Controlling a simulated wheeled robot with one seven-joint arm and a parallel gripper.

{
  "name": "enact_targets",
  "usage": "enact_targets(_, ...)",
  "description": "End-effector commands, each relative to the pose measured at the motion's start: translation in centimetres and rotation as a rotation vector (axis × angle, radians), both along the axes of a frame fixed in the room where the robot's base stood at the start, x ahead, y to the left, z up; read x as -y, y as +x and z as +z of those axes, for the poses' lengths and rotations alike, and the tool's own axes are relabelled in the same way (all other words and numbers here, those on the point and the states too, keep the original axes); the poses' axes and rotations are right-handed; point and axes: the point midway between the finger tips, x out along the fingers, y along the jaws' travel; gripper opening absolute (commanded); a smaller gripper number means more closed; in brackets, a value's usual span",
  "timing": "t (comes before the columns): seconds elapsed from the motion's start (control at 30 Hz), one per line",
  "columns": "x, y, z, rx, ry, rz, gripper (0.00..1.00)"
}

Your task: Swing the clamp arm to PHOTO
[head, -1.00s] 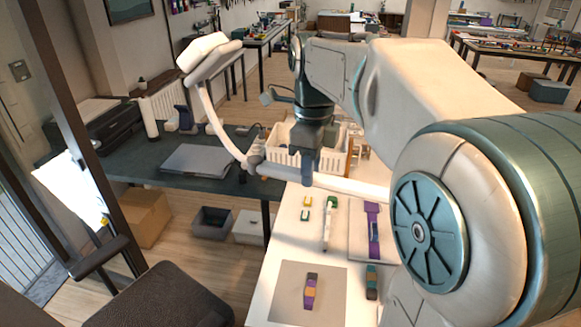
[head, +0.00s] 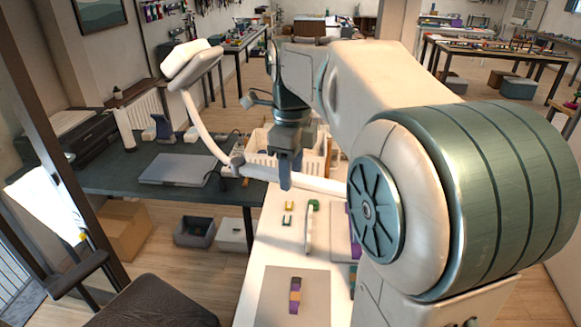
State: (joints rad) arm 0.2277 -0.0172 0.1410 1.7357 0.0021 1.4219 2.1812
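A white jointed arm (head: 204,127), which I take to be the clamp arm, rises from a joint (head: 235,166) at the left of the white table to a padded white head (head: 190,62). Its lower bar (head: 320,185) runs right and passes behind my arm. My gripper (head: 285,182) points down at this bar, just right of the joint. Its dark fingers look close together and overlap the bar in the picture. I cannot tell whether they touch or grip it. No PHOTO marking is readable.
The white table (head: 262,245) holds a grey mat (head: 268,298) with a purple and orange band (head: 295,295), small yellow and green clips, and a white basket (head: 262,145). A dark desk (head: 110,170) with a laptop (head: 175,169) stands left. A dark chair (head: 155,305) is at front left.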

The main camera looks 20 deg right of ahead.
Motion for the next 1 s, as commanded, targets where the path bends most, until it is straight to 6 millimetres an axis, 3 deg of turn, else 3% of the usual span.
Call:
enact_targets(0.27,0.0,0.1,1.8,0.003,0.000,0.001,0.47)
enact_targets(0.7,0.0,0.1,10.2,0.003,0.000,0.001,0.47)
enact_targets(1.0,0.0,0.0,13.4,0.001,0.000,0.000,0.47)
